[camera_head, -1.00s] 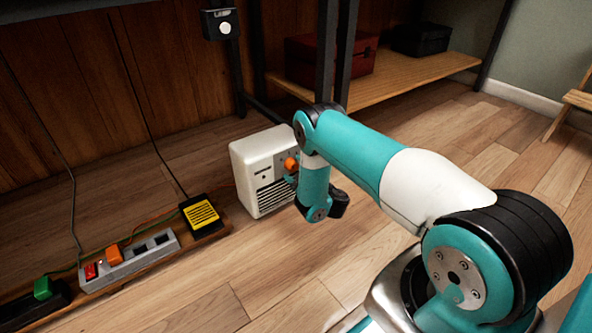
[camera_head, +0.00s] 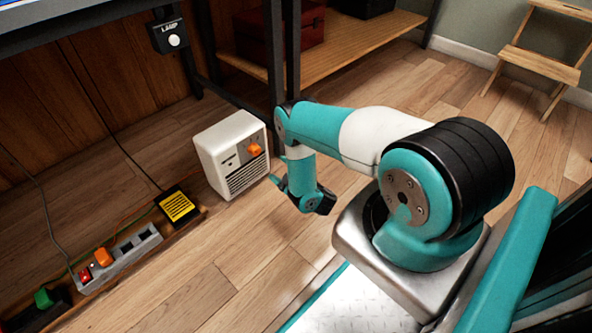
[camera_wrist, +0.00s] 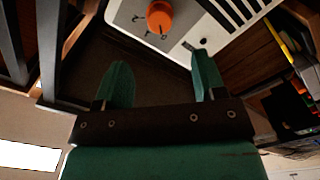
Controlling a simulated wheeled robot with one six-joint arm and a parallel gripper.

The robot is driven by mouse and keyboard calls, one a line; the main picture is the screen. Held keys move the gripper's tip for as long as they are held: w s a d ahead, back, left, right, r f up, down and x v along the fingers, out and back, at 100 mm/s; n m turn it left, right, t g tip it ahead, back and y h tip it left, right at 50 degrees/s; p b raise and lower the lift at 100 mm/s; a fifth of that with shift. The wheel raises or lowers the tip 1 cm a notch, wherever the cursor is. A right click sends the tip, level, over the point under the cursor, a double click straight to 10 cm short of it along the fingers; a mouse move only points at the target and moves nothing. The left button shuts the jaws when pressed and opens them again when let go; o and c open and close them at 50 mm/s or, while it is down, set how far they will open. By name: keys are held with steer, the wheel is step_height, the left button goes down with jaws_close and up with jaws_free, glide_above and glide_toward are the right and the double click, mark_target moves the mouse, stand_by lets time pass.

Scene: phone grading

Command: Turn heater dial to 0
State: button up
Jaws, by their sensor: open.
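The heater (camera_head: 219,166) is a white box with a dark slatted grille, standing on the floor left of my arm in the head view. Its orange dial (camera_head: 254,150) is on the front face; the dial also shows at the top of the wrist view (camera_wrist: 160,17), with small dark marks around it. I cannot read for certain which mark the dial points to. My gripper (camera_wrist: 162,76) has two green fingers spread apart, empty, with the dial beyond their tips and not touched. In the head view the gripper (camera_head: 279,181) is partly hidden at the wrist, just right of the heater.
A power strip (camera_head: 122,252) with orange and red parts and a black-and-yellow box (camera_head: 177,207) lie left of the heater. A dark table leg (camera_head: 292,50) stands behind it. A lamp switch box (camera_head: 169,37) hangs above. The floor in front is clear.

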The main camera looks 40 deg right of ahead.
steer(key=s+p, duration=0.7)
steer(key=p, duration=0.1)
steer(key=shift+p, duration=0.3)
